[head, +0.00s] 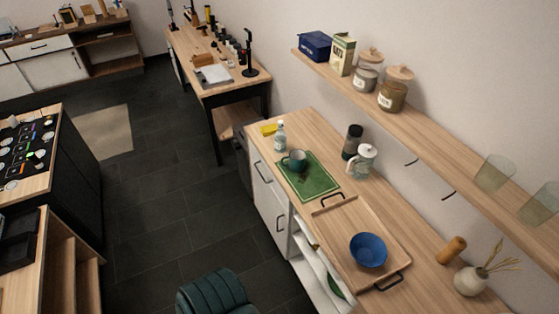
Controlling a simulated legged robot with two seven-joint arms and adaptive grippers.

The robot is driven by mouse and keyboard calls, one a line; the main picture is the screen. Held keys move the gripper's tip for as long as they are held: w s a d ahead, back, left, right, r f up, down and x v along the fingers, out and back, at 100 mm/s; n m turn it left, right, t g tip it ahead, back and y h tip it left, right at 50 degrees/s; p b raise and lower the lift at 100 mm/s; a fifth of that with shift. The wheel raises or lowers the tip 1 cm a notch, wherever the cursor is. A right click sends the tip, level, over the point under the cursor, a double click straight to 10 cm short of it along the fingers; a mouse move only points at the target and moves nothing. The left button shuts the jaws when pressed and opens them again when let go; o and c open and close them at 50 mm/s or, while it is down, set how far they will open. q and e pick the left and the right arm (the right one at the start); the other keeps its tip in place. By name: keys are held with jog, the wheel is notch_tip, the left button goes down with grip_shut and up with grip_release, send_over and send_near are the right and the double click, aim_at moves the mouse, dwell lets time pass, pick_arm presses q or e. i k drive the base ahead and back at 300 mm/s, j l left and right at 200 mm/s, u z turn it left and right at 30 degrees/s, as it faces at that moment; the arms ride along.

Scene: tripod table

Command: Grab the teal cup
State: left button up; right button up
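The teal cup (297,159) stands upright on a green mat (308,180) on the wooden counter. Its handle points to the left, towards the counter's front edge. Neither of my grippers shows in the head view, so nothing is seen touching the cup.
A clear bottle (280,136) stands just behind the cup, with a yellow block (269,129) near it. A white teapot (362,161) and a dark grinder (352,142) stand to the right. A wooden tray (340,228) with a blue bowl (368,250) lies nearer. A shelf (425,133) hangs above.

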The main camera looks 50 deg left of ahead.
aim_at(297, 157)
jog(key=u, duration=1.6)
